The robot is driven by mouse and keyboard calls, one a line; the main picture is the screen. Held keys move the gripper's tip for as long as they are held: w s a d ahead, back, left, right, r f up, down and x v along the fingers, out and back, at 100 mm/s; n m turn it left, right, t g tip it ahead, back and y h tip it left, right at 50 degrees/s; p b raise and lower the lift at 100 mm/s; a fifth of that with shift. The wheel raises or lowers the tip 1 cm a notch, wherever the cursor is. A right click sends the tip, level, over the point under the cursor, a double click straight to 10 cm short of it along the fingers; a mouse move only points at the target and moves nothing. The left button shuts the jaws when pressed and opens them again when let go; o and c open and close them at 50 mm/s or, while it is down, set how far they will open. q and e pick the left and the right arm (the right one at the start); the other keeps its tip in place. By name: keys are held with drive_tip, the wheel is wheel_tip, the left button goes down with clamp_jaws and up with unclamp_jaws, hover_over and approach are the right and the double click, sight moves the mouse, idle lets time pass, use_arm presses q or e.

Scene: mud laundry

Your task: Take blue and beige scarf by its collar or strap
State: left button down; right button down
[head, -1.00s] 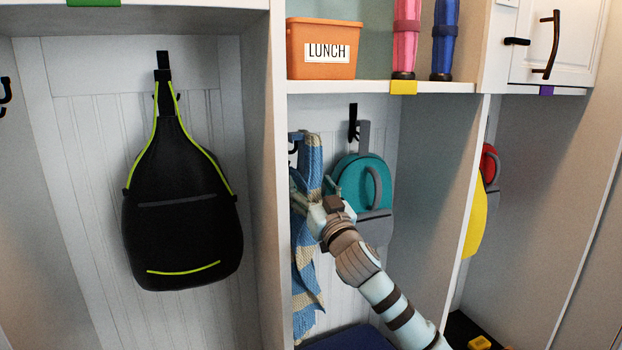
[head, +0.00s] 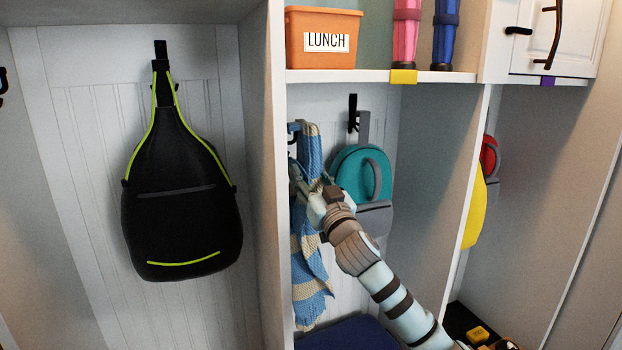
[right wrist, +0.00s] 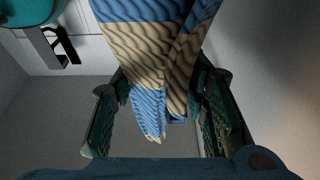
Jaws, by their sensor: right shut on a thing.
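The blue and beige scarf (head: 309,262) hangs in folds from a hook (head: 292,133) on the left wall of the middle cubby. My right gripper (head: 301,182) is at the scarf's upper part, below the hook, and is shut on it. My forearm and wrist cover part of the scarf in the head view. In the right wrist view the striped scarf (right wrist: 135,62) passes between the fingers of my right gripper (right wrist: 160,112). My left gripper is in neither view.
A teal and grey bag (head: 352,168) hangs just right of the scarf. A cubby divider (head: 270,200) stands close on the left, with a black backpack (head: 182,215) beyond it. A shelf (head: 380,76) with an orange lunch bin (head: 323,38) is above.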

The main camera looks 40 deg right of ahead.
sight(319, 166)
drive_tip(key=shift+d+r, duration=0.1)
drive_tip(key=shift+r, duration=1.3)
drive_tip(key=shift+s+d+f+b, duration=0.1)
drive_tip(key=shift+s+d+b, duration=0.2)
drive_tip(key=shift+d+b, duration=0.5)
drive_tip(key=s+d+b, duration=0.2)
drive_tip(key=d, duration=0.4)
drive_tip(key=shift+b, duration=0.4)
